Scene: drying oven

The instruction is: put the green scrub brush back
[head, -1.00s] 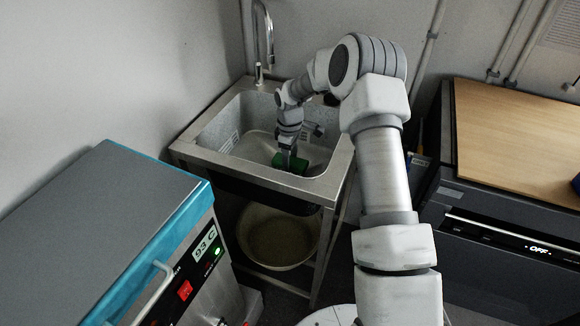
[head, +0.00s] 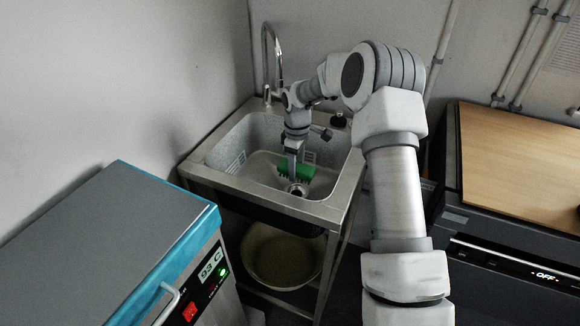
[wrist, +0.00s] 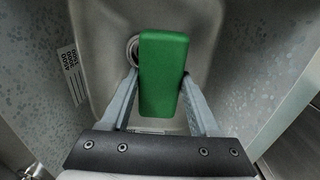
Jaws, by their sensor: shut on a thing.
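The green scrub brush (head: 297,172) is inside the basin of the steel sink (head: 235,187), with its bristles pointing down in the head view. It appears to hang above the basin floor, near the drain (head: 297,189). My gripper (head: 293,172) reaches down into the sink and is shut on the brush. In the wrist view, the brush's smooth green back (wrist: 162,75) lies between the two fingers of my gripper (wrist: 159,82). The brush partly covers the drain (wrist: 132,50) there.
The tap (head: 268,65) rises at the sink's back left, and a small dark object (head: 338,120) sits on its back rim. A basin (head: 270,262) stands on the shelf below. The blue-edged heated unit (head: 120,240) is at front left. A wooden board (head: 520,160) tops the dark cabinet at right.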

